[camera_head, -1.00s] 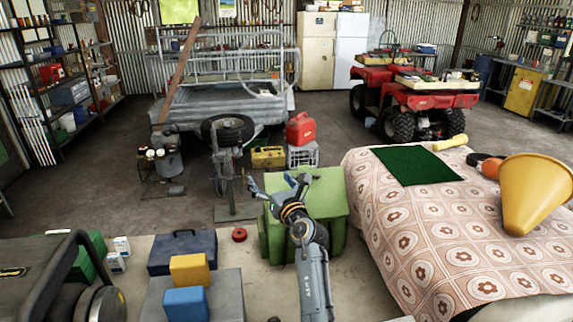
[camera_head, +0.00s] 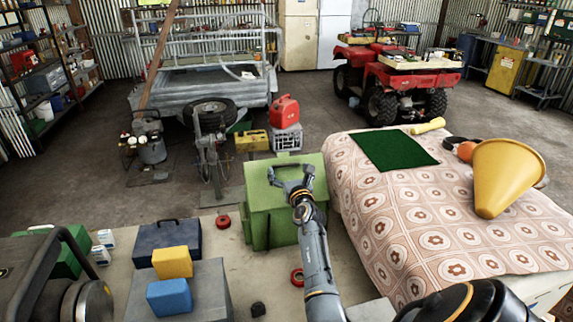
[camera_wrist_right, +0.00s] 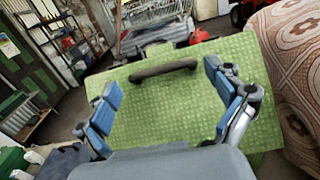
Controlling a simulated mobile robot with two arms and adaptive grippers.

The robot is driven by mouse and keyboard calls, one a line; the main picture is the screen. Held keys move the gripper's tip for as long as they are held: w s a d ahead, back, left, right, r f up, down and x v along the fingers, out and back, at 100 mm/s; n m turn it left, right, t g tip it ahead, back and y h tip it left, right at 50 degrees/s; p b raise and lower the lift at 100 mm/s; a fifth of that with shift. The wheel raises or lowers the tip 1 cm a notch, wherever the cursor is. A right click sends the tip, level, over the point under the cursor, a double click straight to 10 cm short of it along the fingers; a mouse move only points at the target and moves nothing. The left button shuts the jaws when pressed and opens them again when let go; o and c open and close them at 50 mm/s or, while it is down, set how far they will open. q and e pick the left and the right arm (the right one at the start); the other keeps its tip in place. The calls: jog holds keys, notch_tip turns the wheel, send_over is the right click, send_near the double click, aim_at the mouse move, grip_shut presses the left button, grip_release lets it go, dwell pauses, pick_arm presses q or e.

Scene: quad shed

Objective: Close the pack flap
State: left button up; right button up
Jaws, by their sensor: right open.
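A green box-shaped pack (camera_head: 258,207) stands on the floor in the middle of the head view. Its broad textured top looks flat, with a dark handle (camera_wrist_right: 163,70) across it in the right wrist view. I cannot tell which part is the flap or whether it is raised. My right gripper (camera_head: 290,173) is open and empty above the top. In the wrist view its two blue-padded fingers (camera_wrist_right: 163,84) are spread over the top, one towards each side of the handle. My left gripper is not in view.
A patterned cloth-covered surface (camera_head: 400,215) with a yellow cone (camera_head: 505,175) stands close on the right. A dark blue case (camera_head: 168,242) and yellow and blue blocks lie left. A milk crate (camera_head: 287,138) with a red can (camera_head: 284,111) stands behind the pack.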

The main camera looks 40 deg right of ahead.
jog(key=shift+x, duration=1.5)
jog(key=shift+a, duration=0.1)
